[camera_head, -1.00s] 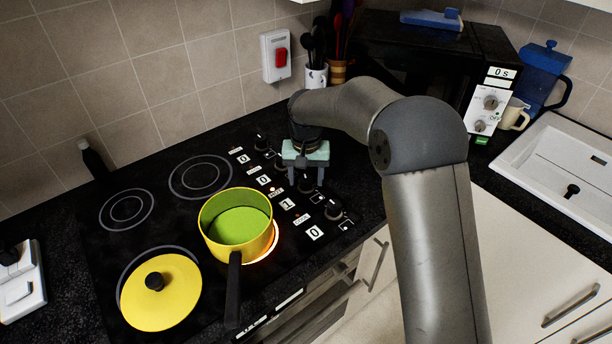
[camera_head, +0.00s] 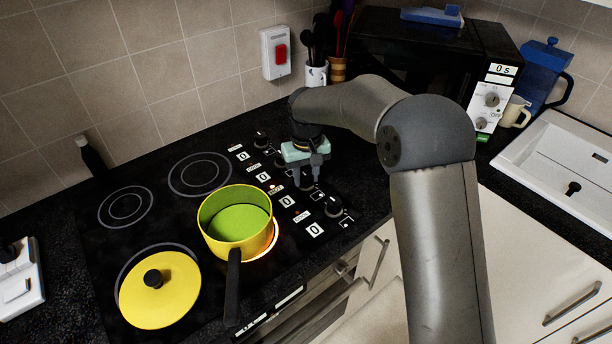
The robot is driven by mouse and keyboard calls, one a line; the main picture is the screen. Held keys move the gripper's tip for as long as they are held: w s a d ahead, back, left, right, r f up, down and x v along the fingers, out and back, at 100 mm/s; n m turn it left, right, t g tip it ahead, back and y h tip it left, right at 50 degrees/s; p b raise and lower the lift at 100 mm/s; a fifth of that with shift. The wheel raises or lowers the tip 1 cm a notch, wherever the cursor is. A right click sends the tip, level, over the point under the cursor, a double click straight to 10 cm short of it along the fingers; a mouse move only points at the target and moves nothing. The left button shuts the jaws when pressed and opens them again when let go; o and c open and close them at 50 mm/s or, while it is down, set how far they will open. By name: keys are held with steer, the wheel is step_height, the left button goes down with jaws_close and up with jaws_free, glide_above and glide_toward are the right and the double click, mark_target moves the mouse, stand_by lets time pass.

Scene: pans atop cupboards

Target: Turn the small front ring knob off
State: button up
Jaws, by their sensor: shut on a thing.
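The small front ring knob (camera_head: 306,184) is a dark knob in the row along the hob's right side. My gripper (camera_head: 308,174) points down over it and is shut on it, hiding much of the knob. The white display (camera_head: 287,201) beside this knob reads 0. A yellow pan (camera_head: 231,239) with a green inside and a dark handle stands on the front right ring (camera_head: 266,249), which glows orange at the pan's edge.
Other knobs stand close by, one in front (camera_head: 333,206) and one behind (camera_head: 261,140). Their displays read 0. A yellow lid (camera_head: 172,302) lies on the front left ring. The black microwave (camera_head: 420,55) stands behind my arm.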

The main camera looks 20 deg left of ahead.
mark_target(306, 176)
steer(key=shift+r+n, duration=0.1)
steer(key=shift+n, duration=0.4)
steer(key=o, duration=1)
steer(key=shift+c, duration=0.2)
step_height(306, 176, up, 17)
steer(key=shift+r+b, duration=0.2)
steer(key=shift+b, duration=0.25)
